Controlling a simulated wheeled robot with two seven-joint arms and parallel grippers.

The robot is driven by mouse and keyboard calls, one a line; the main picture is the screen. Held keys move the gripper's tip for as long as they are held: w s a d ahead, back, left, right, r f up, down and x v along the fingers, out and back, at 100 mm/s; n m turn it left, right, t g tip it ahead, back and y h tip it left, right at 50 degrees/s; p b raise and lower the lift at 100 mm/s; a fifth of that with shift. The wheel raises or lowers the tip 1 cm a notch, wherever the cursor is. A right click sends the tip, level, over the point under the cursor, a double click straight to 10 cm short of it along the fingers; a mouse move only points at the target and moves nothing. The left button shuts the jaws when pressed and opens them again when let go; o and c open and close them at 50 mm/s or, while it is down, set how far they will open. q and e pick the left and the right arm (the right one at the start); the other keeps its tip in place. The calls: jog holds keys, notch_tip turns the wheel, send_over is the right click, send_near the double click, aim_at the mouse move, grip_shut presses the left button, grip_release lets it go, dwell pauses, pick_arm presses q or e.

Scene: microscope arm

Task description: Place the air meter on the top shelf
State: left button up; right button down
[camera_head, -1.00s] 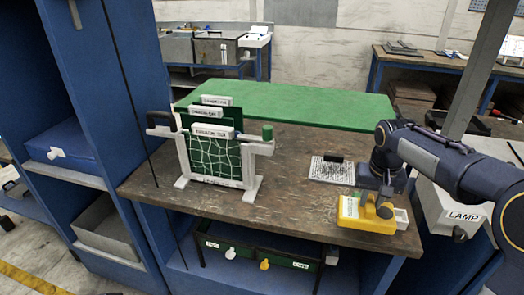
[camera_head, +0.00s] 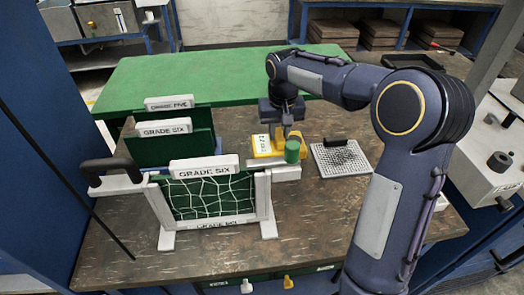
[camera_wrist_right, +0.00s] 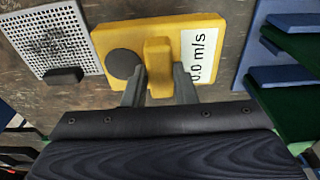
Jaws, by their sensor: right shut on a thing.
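The air meter is a yellow block (camera_head: 261,147) with a white display, behind the right end of the white stand in the head view. In the right wrist view the yellow meter (camera_wrist_right: 130,38) shows a dark round disc and a display reading "0.0 m/s". My right gripper (camera_head: 284,132) is shut on its raised yellow middle; its fingers (camera_wrist_right: 159,85) lie on both sides of that part. Whether the meter touches the table or hangs just above it I cannot tell. My left gripper is not in view.
The white stand (camera_head: 267,205) with its green knob (camera_head: 292,152) is close in front of the meter. Green "GRADE" panels (camera_head: 175,150) stand to the left. A perforated plate (camera_head: 340,160) lies to the right. A green board (camera_head: 200,72) spans the back; a blue panel (camera_head: 40,190) rises left.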

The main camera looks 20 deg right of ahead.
aim_at(281, 136)
notch_tip(281, 136, down, 3)
jog(key=shift+s+d+f, duration=0.1)
jog(key=shift+d, duration=0.05)
jog(key=shift+f, duration=2.25)
jog(key=shift+f, duration=0.15)
jog(key=c, duration=1.2)
grip_release()
jog(key=shift+o, duration=0.2)
